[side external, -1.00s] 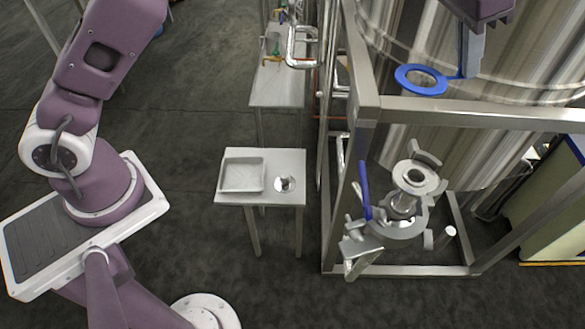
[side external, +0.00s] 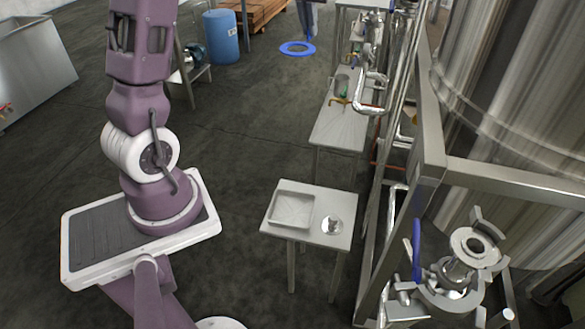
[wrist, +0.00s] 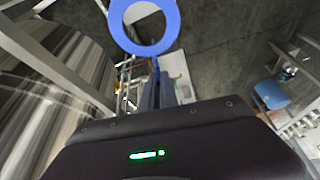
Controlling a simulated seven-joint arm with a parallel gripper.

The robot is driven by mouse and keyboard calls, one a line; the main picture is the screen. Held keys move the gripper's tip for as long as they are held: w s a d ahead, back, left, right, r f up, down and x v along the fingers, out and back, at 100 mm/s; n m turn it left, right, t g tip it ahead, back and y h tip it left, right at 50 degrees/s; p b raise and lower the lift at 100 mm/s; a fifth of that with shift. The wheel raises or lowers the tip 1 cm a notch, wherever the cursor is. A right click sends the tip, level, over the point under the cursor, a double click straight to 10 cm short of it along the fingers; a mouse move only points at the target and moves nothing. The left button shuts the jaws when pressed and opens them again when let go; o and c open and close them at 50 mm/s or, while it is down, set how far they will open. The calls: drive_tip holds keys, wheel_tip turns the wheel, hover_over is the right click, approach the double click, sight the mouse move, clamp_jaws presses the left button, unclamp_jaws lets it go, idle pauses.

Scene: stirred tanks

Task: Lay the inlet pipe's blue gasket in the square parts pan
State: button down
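The blue gasket (side external: 297,48) is a flat ring with a small tab, held high in the air at the top of the side view. My gripper (side external: 311,36) is shut on its tab, and most of the hand is cut off by the top edge. In the wrist view the gasket (wrist: 170,35) sticks out beyond the shut fingertips of my gripper (wrist: 157,68). The square parts pan (side external: 291,210) is a shallow grey tray on a small table, and looks empty. The inlet pipe (side external: 474,246) stands with its round flange open on top at the lower right.
The small table (side external: 335,205) also bears a round shiny metal part (side external: 331,225) right of the pan. A metal frame (side external: 431,150) and a large steel tank (side external: 520,90) stand at right. A longer bench (side external: 340,130) with pipework lies behind. A blue drum (side external: 222,36) stands further back.

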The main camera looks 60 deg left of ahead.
drive_tip(key=s+a+f+n, duration=0.1)
drive_tip(key=s+a+n, duration=0.1)
drive_tip(key=s+a, duration=0.25)
hover_over(288, 202)
wheel_tip(288, 202, down, 57)
drive_tip(key=shift+r, duration=0.1)
drive_tip(key=shift+f, duration=0.65)
drive_tip(key=c, duration=1.6)
unclamp_jaws()
